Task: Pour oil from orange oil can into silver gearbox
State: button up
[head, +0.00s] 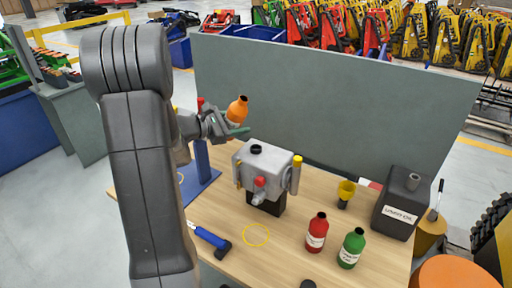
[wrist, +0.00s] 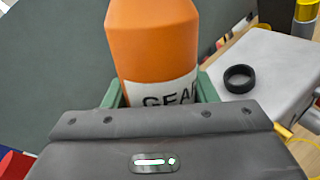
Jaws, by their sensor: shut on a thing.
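The orange oil can (head: 237,109) is a bottle held up above the table, tilted slightly, with its dark opening at the top. My gripper (head: 226,126) is shut on it. In the wrist view the can (wrist: 153,45) fills the space between the green fingers, and its white label reads "GEA", the rest cut off. The silver gearbox (head: 264,167) stands on the table below and to the right of the can. Its black ring-shaped filler opening (head: 256,149) is on top; the ring also shows in the wrist view (wrist: 239,79), right of the can and apart from it.
A red bottle (head: 316,232), a green bottle (head: 352,247), a yellow funnel (head: 345,193) and a black labelled canister (head: 401,203) stand on the table's right side. A blue-handled tool (head: 211,240) lies at the front. A grey panel (head: 330,105) rises behind.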

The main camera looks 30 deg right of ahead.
aim_at(231, 126)
jog(key=shift+m+t+y, duration=0.4)
jog(key=shift+m+y, duration=0.1)
jog(key=shift+m, duration=0.4)
jog(key=shift+w+f+m, duration=0.1)
jog(key=shift+f+m, duration=0.05)
jog(key=shift+m, duration=0.15)
jog(key=shift+w+a+f+m+t+y, duration=0.25)
jog(key=shift+w+m+t+y, duration=0.2)
jog(key=shift+m, duration=0.2)
jog(key=shift+w+a+f+m+t+y, duration=0.25)
jog(key=shift+w+m+t+y, duration=0.15)
jog(key=shift+m, duration=0.25)
dwell(2.2)
jog(key=shift+w+a+f+m+t+y, duration=0.1)
jog(key=shift+w+f+m+t+y, duration=0.2)
jog(key=shift+m, duration=0.2)
dwell(1.2)
jog(key=shift+f+m+t+b, duration=0.2)
jog(key=shift+m+t+b, duration=0.15)
jog(key=shift+b, duration=1.15)
